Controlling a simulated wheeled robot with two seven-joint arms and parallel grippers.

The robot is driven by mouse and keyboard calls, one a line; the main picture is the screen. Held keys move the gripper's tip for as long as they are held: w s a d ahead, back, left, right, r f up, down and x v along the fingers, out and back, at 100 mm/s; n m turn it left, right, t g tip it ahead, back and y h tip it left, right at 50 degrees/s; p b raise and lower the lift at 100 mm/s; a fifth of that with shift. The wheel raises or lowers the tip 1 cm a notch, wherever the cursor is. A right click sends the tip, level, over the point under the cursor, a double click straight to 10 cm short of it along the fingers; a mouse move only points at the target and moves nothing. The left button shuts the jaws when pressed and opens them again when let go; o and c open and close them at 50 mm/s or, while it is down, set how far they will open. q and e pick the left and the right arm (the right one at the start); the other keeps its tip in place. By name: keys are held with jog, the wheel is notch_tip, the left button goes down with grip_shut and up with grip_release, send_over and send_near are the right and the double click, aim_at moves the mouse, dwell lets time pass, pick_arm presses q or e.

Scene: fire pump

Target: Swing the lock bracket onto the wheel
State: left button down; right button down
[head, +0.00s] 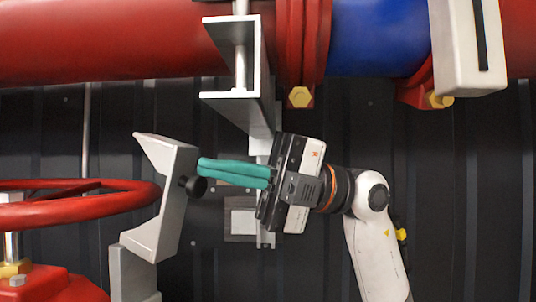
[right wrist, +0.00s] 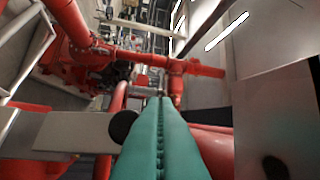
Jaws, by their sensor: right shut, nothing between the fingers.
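The lock bracket (head: 176,200) is a grey C-shaped metal part standing at the left of the head view, its mouth facing left. A black knob (head: 193,187) sticks out of its right side. The red wheel (head: 75,207) lies level at the left, its right rim showing in the bracket's mouth; I cannot tell whether they touch. My right gripper (head: 200,168) has its teal fingers shut and empty, tips pointing left just above the knob. In the right wrist view the shut fingers (right wrist: 163,100) lie beside the knob (right wrist: 122,126) and a grey plate (right wrist: 75,132).
A red pipe (head: 110,40) with a blue section (head: 375,37) runs across the top. A grey metal support (head: 235,105) hangs behind and above my right gripper. A pale slotted part (head: 465,50) is at upper right. The dark ribbed wall (head: 460,200) stands behind.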

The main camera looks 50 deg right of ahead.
aim_at(186, 150)
jog(key=shift+w+a+r+p, duration=0.1)
jog(key=shift+w+a+p, duration=0.05)
jog(key=shift+w, duration=0.35)
jog(key=shift+w+a+r+p, duration=0.1)
jog(key=shift+w+a+p, duration=0.05)
jog(key=shift+w, duration=0.3)
jog(key=shift+s, duration=0.1)
jog(key=shift+w+a+r+p, duration=0.1)
jog(key=shift+w+r+p, duration=0.3)
jog(key=shift+r+p, duration=0.3)
jog(key=shift+w+a+r+p, duration=0.1)
jog(key=shift+w+p, duration=0.15)
jog(key=shift+p, duration=0.1)
